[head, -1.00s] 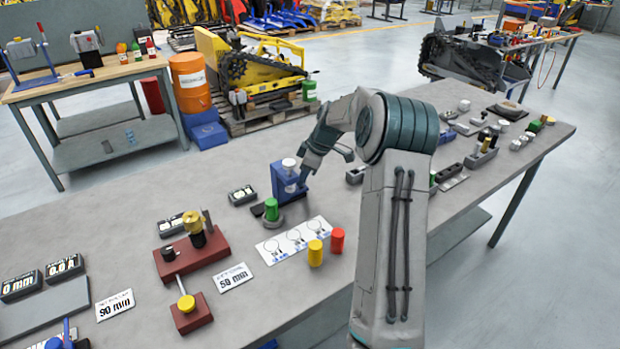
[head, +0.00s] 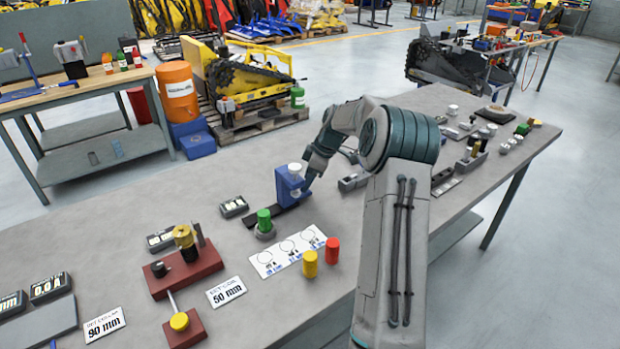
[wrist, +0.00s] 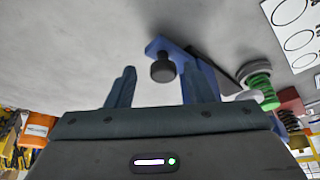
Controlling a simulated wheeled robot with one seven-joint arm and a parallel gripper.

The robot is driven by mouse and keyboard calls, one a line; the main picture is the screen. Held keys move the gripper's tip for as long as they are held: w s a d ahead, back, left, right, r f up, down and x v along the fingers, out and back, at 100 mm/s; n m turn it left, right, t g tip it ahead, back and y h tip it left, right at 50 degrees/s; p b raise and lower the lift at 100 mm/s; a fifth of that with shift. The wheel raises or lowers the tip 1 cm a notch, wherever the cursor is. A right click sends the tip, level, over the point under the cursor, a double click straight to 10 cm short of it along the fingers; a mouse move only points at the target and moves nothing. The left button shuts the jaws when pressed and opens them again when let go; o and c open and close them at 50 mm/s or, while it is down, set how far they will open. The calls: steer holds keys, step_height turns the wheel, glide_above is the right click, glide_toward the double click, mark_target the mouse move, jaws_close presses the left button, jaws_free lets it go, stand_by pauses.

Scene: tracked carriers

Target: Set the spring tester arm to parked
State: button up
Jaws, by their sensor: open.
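A blue upright stand (head: 284,187) with a white top knob (head: 295,168) sits on a dark flat strip (head: 262,216) on the bench; it looks like the spring tester. My gripper (head: 311,178) is low at its right side. In the wrist view, my gripper (wrist: 158,72) is open, its two fingers spread. A black knob (wrist: 163,70) on the blue part (wrist: 160,45) shows between the fingertips; I cannot tell if they touch it. A green spring piece (head: 264,219) stands on a grey round base left of the stand; it also shows in the wrist view (wrist: 259,86).
A red fixture (head: 185,273) with a yellow-knobbed lever is at left. Grey fixtures (head: 352,182) stand right.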

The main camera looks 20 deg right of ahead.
steer(key=v, duration=1.4)
steer(key=shift+d+b, duration=0.15)
steer(key=shift+b, duration=0.15)
steer(key=shift+f, duration=0.1)
steer(key=s+a, duration=0.1)
steer(key=a, duration=0.2)
steer(key=s+a+r+m+h, duration=0.1)
steer(key=s+a, duration=0.1)
steer(key=a, duration=0.1)
steer(key=s+a+r+m, duration=0.1)
steer(key=a, duration=0.2)
steer(key=shift+s+a+g, duration=0.25)
steer(key=shift+g, duration=0.05)
steer(key=s+a+f+m+h, duration=0.1)
steer(key=s+a+f+m, duration=0.1)
steer(key=s, duration=0.7)
steer(key=s+a+f+m, duration=0.1)
steer(key=s+a+m, duration=0.3)
steer(key=s+a, duration=0.3)
steer(key=s+a+f+m+t+h, duration=0.1)
steer(key=s+a+f+m, duration=0.1)
steer(key=s, duration=1)
steer(key=shift+s+a+f+m+h, duration=0.35)
steer(key=shift+a+m, duration=0.35)
steer(key=shift+a, duration=0.5)
